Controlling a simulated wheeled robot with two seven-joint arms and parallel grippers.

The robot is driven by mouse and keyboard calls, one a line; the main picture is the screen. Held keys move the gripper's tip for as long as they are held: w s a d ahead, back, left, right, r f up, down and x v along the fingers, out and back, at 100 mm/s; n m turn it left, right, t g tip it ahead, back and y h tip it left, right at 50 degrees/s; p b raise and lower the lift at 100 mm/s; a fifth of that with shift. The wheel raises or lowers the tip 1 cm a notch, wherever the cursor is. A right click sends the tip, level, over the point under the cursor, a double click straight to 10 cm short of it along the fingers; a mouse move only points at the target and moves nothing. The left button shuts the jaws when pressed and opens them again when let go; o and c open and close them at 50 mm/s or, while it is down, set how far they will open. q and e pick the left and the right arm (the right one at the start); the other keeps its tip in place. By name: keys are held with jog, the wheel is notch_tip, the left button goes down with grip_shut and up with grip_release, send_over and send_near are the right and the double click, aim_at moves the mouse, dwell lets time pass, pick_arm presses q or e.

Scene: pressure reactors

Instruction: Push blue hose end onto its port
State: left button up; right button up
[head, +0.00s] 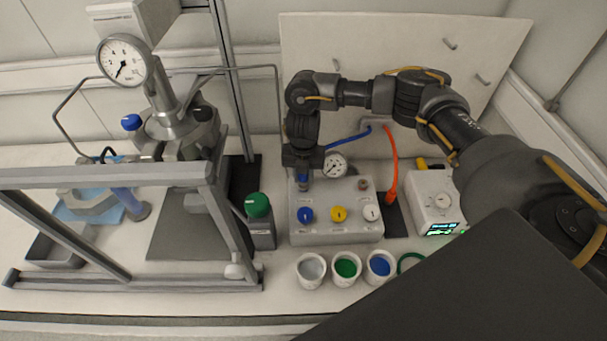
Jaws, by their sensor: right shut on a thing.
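The blue hose (347,138) runs from the back panel to my right gripper (303,173). My right gripper points down over the back left part of the grey valve box (335,234) and is shut on the blue hose end (303,184). The hose end is right at the top of the box, behind the blue knob (305,215). The gripper hides the port, so I cannot tell whether the end is seated on it or just above it. My left gripper is out of view.
A pressure gauge (335,166) stands close right of the gripper. An orange hose (392,165) hangs further right, near a white control unit (435,202). Several cups, one with blue contents (380,264), stand in front.

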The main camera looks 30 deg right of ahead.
jog(key=shift+f+b, duration=0.4)
jog(key=shift+f, duration=0.25)
dwell(0.4)
jog(key=o, duration=1)
jog(key=shift+r, duration=0.15)
notch_tip(320, 180, up, 11)
jog(key=shift+f+b, duration=0.2)
jog(key=shift+b, duration=0.15)
